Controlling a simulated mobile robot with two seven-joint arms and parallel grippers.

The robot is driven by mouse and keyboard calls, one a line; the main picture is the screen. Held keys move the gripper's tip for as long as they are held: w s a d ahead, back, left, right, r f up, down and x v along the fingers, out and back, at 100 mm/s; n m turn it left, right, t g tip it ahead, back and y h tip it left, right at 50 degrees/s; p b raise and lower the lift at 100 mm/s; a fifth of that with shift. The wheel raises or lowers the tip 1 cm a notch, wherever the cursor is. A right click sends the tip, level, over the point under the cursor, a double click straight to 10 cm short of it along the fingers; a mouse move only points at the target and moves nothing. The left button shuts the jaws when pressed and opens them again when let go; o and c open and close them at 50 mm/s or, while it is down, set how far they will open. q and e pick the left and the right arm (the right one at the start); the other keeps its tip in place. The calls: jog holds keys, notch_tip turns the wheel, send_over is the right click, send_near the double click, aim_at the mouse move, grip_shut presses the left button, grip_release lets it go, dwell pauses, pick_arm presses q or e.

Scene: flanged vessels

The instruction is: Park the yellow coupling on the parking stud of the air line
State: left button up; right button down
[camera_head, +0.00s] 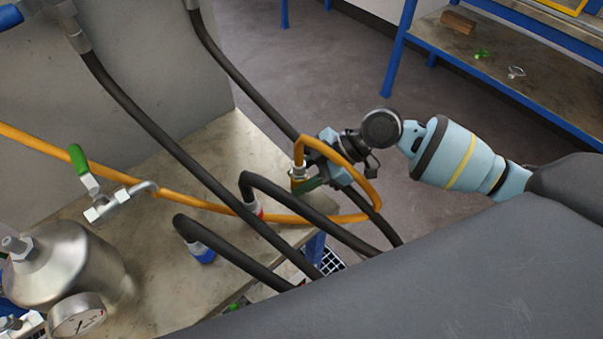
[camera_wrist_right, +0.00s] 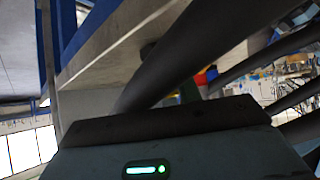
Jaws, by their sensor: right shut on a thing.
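The yellow coupling (camera_head: 298,173) hangs at the end of the orange air line (camera_head: 370,190), which loops over my right wrist and comes down into it. My right gripper (camera_head: 308,183) is shut on the coupling above the far right edge of the metal bench. The fingers partly cover the coupling, and I cannot tell whether it touches anything below. In the right wrist view, dark hoses cross close to the camera; small yellow and red parts (camera_wrist_right: 203,76) show behind them. I cannot make out the parking stud in either view. My left gripper is not in view.
A green-handled valve (camera_head: 105,200), a steel vessel (camera_head: 65,265) and a gauge (camera_head: 78,315) stand left. A shelf (camera_head: 500,65) stands far right.

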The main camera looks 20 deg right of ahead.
jog(key=shift+f, duration=0.2)
jog(key=c, duration=0.9)
grip_release()
jog(key=shift+b+v, duration=0.35)
jog(key=shift+v, duration=3.6)
